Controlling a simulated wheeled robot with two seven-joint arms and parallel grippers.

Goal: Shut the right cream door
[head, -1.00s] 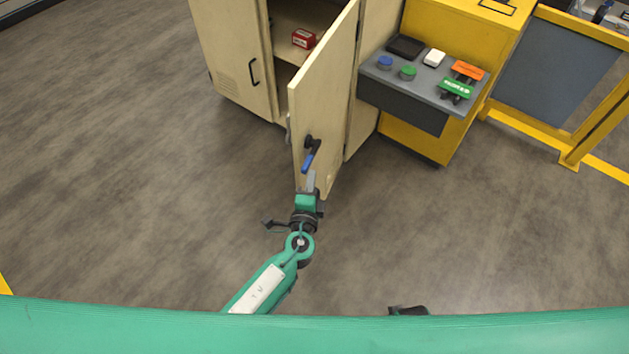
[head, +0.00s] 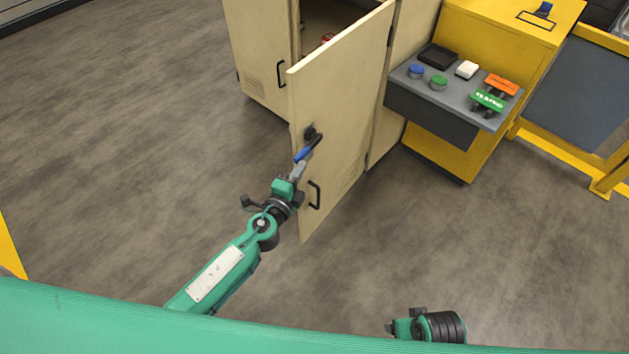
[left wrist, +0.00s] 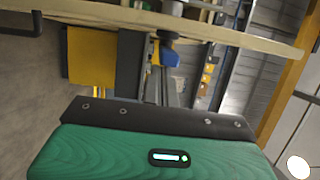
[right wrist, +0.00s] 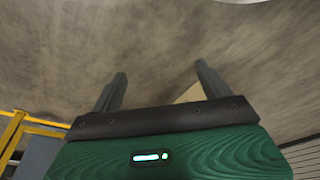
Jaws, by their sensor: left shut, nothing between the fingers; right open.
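The right cream door (head: 345,110) stands partly open, hinged on its right, with its outer face toward me. It bears a black pull handle (head: 314,194) and a latch lever with a blue grip (head: 303,154), also in the left wrist view (left wrist: 170,56). My left gripper (head: 298,171) is shut and empty, its tip close to the lever and door face; whether it touches is unclear. The left cream door (head: 262,60) looks closed. My right gripper (right wrist: 158,88) is open and empty, away from the door at the lower right of the head view.
A grey shelf (head: 425,90) with buttons and orange and green items sticks out of a yellow cabinet (head: 440,160) right of the door. A yellow-framed barrier (head: 580,100) stands farther right. A red box (head: 328,38) shows inside the cabinet. The floor left of the door is clear.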

